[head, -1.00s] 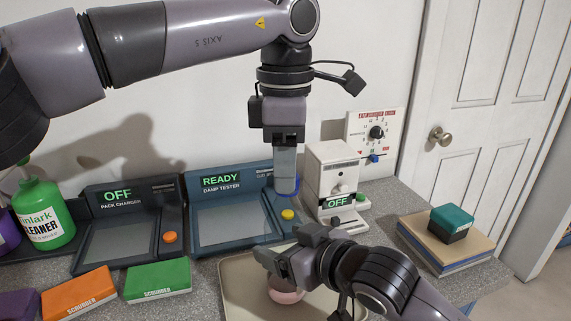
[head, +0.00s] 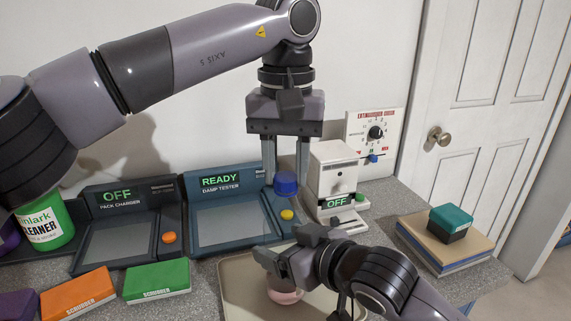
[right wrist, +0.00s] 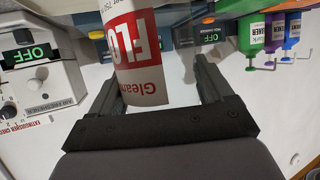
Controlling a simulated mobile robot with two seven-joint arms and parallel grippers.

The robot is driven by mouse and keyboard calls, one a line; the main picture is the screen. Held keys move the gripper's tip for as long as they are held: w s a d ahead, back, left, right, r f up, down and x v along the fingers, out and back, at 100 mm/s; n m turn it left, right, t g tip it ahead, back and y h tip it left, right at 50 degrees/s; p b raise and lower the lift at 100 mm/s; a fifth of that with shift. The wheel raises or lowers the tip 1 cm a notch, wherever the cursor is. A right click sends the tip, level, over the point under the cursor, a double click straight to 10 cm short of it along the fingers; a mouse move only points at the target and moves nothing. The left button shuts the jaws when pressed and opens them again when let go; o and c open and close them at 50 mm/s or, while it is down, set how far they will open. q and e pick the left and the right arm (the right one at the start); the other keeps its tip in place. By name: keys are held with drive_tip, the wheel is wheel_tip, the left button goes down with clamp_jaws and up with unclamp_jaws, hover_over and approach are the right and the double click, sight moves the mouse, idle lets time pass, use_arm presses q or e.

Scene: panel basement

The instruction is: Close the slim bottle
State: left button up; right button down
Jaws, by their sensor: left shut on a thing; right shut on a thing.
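My left gripper (head: 286,180) points down over the damp tester's right side, with a finger on each side of a blue cap (head: 286,184); it is shut on the cap. My right gripper (head: 274,264) is low in the front middle, shut on the slim bottle. In the right wrist view the bottle (right wrist: 138,50) is white with a red label band, between the two fingers (right wrist: 157,88). In the head view only a pinkish lower part of it (head: 286,297) shows under the gripper. The bottle's mouth is hidden. The cap is apart from the bottle, farther back.
A beige tray (head: 236,290) lies under my right gripper. The damp tester (head: 232,222), pack charger (head: 112,246) and a white device (head: 333,168) stand behind. Green (head: 158,279) and orange (head: 78,293) scrubber boxes lie left; stacked books (head: 440,246) lie right.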

use_arm(q)
drive_tip(key=m, duration=0.7)
drive_tip(key=shift+d, duration=0.1)
drive_tip(key=o, duration=1)
drive_tip(key=shift+r, duration=2.25)
drive_tip(key=shift+c, duration=0.4)
